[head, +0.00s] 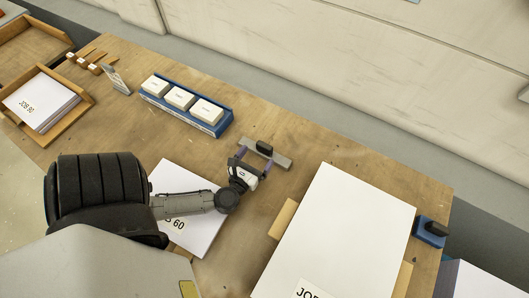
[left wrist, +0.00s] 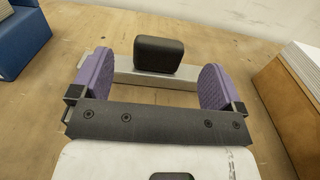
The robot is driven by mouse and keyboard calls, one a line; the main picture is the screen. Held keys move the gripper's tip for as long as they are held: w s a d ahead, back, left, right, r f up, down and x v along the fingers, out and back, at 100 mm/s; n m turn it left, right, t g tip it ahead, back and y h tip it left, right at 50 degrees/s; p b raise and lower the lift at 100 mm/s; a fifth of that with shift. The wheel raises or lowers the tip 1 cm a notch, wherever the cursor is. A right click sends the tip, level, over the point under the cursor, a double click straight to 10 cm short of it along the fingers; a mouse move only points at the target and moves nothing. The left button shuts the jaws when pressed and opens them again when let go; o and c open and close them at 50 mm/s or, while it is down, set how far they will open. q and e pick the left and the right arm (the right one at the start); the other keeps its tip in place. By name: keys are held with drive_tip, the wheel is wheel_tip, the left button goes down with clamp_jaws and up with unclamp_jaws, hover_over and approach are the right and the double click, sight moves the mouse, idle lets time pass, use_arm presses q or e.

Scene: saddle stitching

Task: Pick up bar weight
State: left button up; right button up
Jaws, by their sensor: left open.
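The bar weight (head: 281,161) is a flat grey metal bar with a black block-shaped grip (head: 264,148) on top, lying on the wooden table. In the left wrist view the bar weight (left wrist: 184,83) lies across the picture, its black grip (left wrist: 158,54) standing near the middle. My left gripper (head: 255,158) is open, with its two purple fingers apart on either side of the grip's line. In the left wrist view the gripper (left wrist: 156,72) is on the near side of the grip, which is not clamped. My right gripper is not in view.
A blue tray (head: 186,117) with several white blocks stands behind left. A JOB 60 sheet stack (head: 185,180) lies under my left arm. A large JOB stack (head: 340,230) on a wooden board is at right, near a blue item (head: 430,230). Bare table surrounds the bar.

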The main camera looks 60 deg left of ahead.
use_arm(q)
drive_tip(key=shift+p+x, duration=0.35)
drive_tip(key=shift+x, duration=3.3)
drive_tip(key=shift+r, duration=0.2)
clamp_jaws()
drive_tip(key=shift+r, duration=0.15)
